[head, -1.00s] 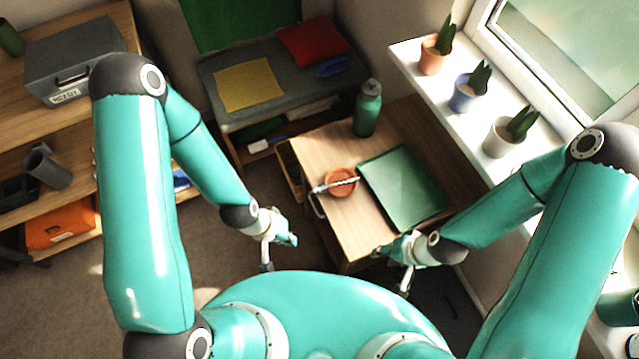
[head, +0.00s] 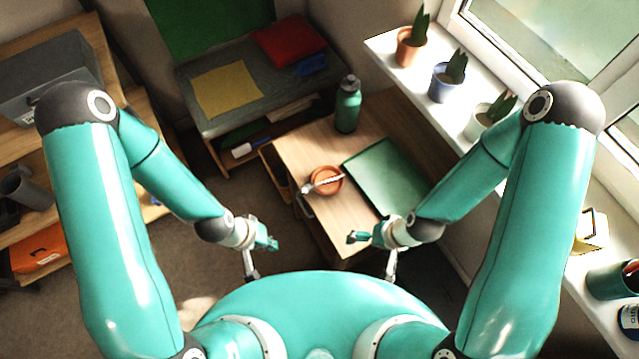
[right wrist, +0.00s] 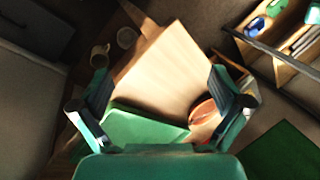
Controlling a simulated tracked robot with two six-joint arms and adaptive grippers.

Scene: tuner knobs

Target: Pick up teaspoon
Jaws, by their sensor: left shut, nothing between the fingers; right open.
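A pale, thin, handle-like object (head: 321,183) lies across a small terracotta pot (head: 328,174) on the wooden table. It may be the teaspoon, but it is too small to be sure. In the right wrist view the pot (right wrist: 203,114) shows near the right finger, and no spoon can be made out. My right gripper (head: 357,237) is open and empty over the table's near edge, in front of the pot. My left gripper (head: 270,243) is shut and empty, left of the table and clear of it.
A green tray (head: 388,172) lies right of the pot, and a green bottle (head: 347,105) stands behind it. The right wrist view also shows a mug (right wrist: 100,56). Potted plants line the windowsill (head: 425,88) at the right. The table's near part is bare.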

